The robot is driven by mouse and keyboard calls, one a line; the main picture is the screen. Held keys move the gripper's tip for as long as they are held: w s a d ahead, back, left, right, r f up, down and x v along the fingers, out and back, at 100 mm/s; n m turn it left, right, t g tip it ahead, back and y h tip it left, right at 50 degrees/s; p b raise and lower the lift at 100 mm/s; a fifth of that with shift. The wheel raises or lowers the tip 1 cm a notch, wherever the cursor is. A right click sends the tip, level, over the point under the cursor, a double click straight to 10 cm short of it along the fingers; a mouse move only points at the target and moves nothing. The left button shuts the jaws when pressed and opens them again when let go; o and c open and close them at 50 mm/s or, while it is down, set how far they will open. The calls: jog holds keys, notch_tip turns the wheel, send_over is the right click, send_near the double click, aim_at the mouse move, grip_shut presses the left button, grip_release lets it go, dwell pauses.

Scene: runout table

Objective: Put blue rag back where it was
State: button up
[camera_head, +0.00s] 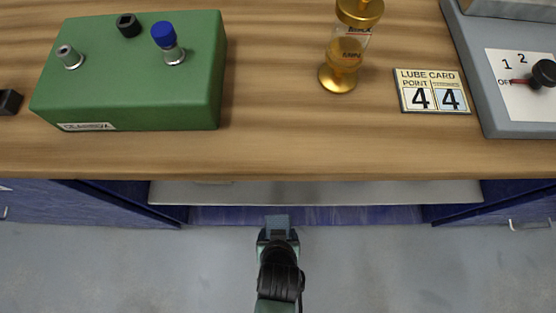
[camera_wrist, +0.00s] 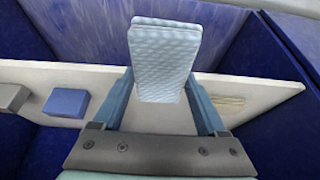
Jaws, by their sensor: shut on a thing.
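The light blue rag (camera_wrist: 163,50), a folded pad with a dimpled surface, stands between the fingers of my gripper (camera_wrist: 161,88) in the wrist view. The gripper is shut on it, and its upper part sticks out past the fingertips. Behind and below it is a pale shelf (camera_wrist: 110,73) under the table. In the head view my gripper (camera_head: 277,228) is just in front of the shelf's front edge (camera_head: 320,192), below the tabletop. The rag cannot be told clearly from the fingers there. Whether the rag touches the shelf is unclear.
On the shelf, a blue block (camera_wrist: 67,102) and a grey block (camera_wrist: 10,97) lie left, and a tan bundle (camera_wrist: 229,101) lies right. Blue cabinet walls (camera_wrist: 285,45) flank the space. The wooden tabletop (camera_head: 290,145) overhangs, carrying a green box (camera_head: 140,90), an oiler (camera_head: 345,50) and a card (camera_head: 432,78).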

jog(key=shift+b+x, duration=0.45)
jog(key=shift+x, duration=0.4)
jog(key=w+b, duration=0.3)
jog(key=w, duration=1.4)
jog(key=shift+w, duration=0.2)
jog(key=shift+f+b, duration=1.05)
jog(key=shift+f, duration=0.7)
jog(key=shift+f, duration=0.1)
jog(key=o, duration=1.2)
jog(key=shift+o, duration=0.2)
jog(key=p+v, duration=0.3)
jog(key=v, duration=0.4)
jog(key=shift+r, duration=0.35)
